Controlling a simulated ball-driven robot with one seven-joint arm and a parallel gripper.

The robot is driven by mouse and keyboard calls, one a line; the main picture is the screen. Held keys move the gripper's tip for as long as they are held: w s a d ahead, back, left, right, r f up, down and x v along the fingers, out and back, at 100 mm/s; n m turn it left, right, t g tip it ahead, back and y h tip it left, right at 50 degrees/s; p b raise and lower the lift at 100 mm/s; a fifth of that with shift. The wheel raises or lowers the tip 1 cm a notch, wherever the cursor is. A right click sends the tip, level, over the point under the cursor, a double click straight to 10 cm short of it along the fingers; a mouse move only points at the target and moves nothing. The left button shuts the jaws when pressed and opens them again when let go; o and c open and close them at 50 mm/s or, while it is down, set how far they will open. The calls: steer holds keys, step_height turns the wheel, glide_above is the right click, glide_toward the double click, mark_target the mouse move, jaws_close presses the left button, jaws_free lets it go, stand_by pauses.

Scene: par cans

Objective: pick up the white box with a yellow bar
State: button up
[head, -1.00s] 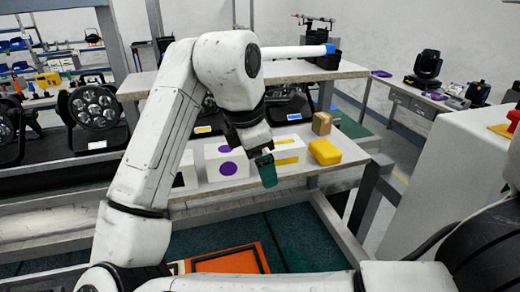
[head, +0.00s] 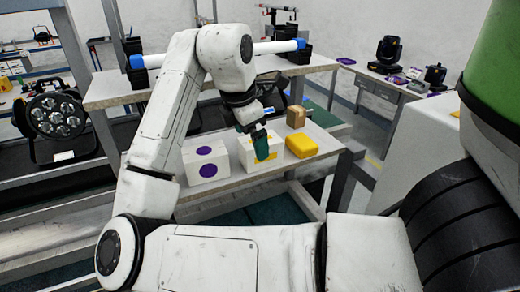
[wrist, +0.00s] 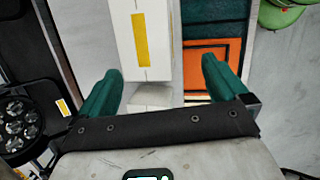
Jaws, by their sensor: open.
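The white box with a yellow bar (head: 246,162) stands on a light shelf, between a white box with a purple dot and a yellow box. My gripper (head: 258,140) is over it in the head view and hides part of it. In the wrist view the white box (wrist: 165,45) shows its yellow bar and reaches up past the top edge. My gripper (wrist: 163,85) is open there, with one green fingertip to each side of the box's near end. The space between the fingers holds nothing gripped.
The white box with a purple dot (head: 206,165) stands close on the left. The yellow box (head: 302,146) and a small brown box (head: 296,116) stand on the right. A higher shelf (head: 318,62) runs behind. A stage light (head: 55,117) is at far left.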

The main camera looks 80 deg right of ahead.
steer(key=d, duration=0.1)
steer(key=s+d, duration=0.1)
steer(key=d, duration=0.1)
steer(key=shift+r, duration=0.1)
steer(key=shift+x, duration=1.25)
steer(key=shift+d+f, duration=0.1)
steer(key=shift+f, duration=0.25)
steer(key=shift+f+p, duration=0.25)
steer(key=shift+p, duration=0.35)
steer(key=c, duration=1.3)
steer(key=shift+b, duration=0.4)
